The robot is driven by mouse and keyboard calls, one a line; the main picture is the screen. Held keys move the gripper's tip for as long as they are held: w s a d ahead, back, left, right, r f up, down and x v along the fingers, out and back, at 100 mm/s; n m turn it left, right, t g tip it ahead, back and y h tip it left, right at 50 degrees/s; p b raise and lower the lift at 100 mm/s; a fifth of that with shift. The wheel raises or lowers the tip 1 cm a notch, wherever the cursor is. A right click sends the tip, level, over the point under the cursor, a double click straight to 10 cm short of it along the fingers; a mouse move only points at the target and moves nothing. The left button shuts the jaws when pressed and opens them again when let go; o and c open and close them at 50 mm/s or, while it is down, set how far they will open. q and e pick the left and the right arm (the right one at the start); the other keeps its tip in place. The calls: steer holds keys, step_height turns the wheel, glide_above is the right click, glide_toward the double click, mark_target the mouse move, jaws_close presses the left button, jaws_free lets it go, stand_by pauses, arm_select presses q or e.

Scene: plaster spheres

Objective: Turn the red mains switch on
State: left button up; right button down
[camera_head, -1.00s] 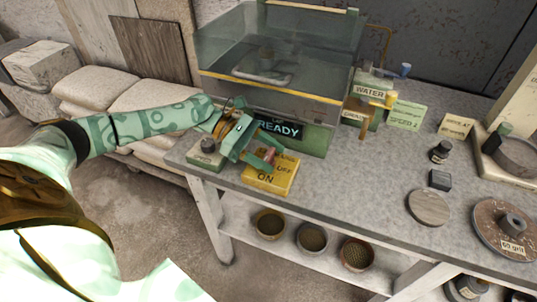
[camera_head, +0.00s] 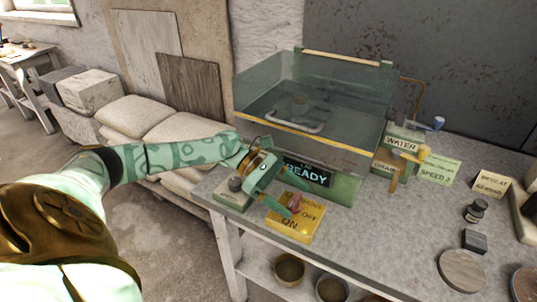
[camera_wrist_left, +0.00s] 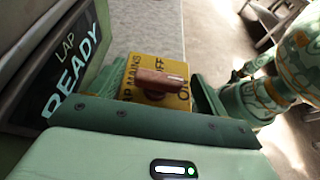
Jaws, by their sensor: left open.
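The red mains switch (camera_head: 295,202) is a small lever on a yellow box marked ON and OFF (camera_head: 303,224) at the table's front left edge. In the left wrist view the red lever (camera_wrist_left: 160,81) lies crosswise over the yellow face, which reads LAP MAINS. I cannot tell which setting it is at. My left gripper (camera_head: 291,196) is open at the switch, its fingers close to the lever and partly hiding it. In the left wrist view a dark green finger stands to the right of the box. My right gripper is in neither view.
A clear-walled lap machine (camera_head: 315,110) stands right behind the switch, with a lit LAP READY sign (camera_head: 306,174). A grey-green box with a dark knob (camera_head: 233,193) is just left. WATER taps (camera_head: 402,143) and cards stand to the right. The grey tabletop (camera_head: 385,225) between is bare.

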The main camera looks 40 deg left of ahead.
arm_select(q)
steer(key=p+v, duration=0.3)
steer(key=v, duration=1.2)
